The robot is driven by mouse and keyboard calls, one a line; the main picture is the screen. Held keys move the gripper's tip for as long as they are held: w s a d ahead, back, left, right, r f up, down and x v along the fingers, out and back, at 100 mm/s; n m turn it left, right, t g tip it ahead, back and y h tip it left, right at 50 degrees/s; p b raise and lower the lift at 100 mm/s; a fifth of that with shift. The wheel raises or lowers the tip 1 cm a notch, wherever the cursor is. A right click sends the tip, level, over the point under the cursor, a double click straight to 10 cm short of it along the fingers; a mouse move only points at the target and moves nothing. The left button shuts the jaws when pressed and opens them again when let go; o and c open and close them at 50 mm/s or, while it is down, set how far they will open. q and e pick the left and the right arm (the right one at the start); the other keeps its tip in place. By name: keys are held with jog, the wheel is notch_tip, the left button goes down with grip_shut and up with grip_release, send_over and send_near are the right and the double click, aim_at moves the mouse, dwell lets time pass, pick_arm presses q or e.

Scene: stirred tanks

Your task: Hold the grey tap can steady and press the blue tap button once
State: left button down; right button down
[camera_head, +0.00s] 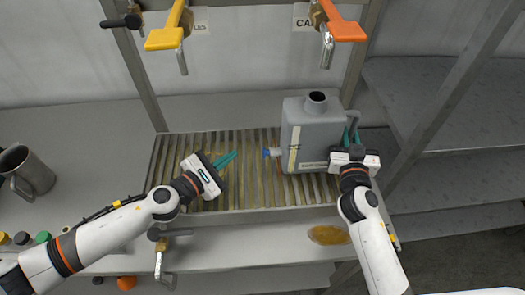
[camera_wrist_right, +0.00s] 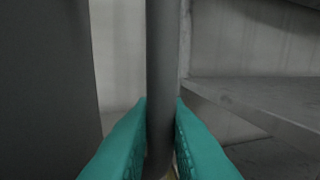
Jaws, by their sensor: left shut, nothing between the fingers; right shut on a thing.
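The grey tap can (camera_head: 312,134) stands upright on the slatted drain grate, its open neck at the top. The blue tap button (camera_head: 267,153) sticks out from the can's left side. My right gripper (camera_head: 352,138) is at the can's right side and shut on its handle; in the right wrist view the teal fingers close on both sides of the grey handle bar (camera_wrist_right: 161,80). My left gripper (camera_head: 227,159) is shut and empty over the grate, its fingertips pointing right towards the button with a gap between them.
The slatted grate (camera_head: 250,192) has yellowish stains. A yellow-handled tap (camera_head: 165,38) and an orange-handled tap (camera_head: 345,31) hang above the back. A grey mug (camera_head: 28,172) stands far left. An amber puddle (camera_head: 328,235) lies on the front ledge. Metal shelves (camera_head: 440,100) are at right.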

jog(key=c, duration=1.3)
grip_release()
jog(key=shift+c, duration=0.2)
jog(key=shift+s, duration=0.1)
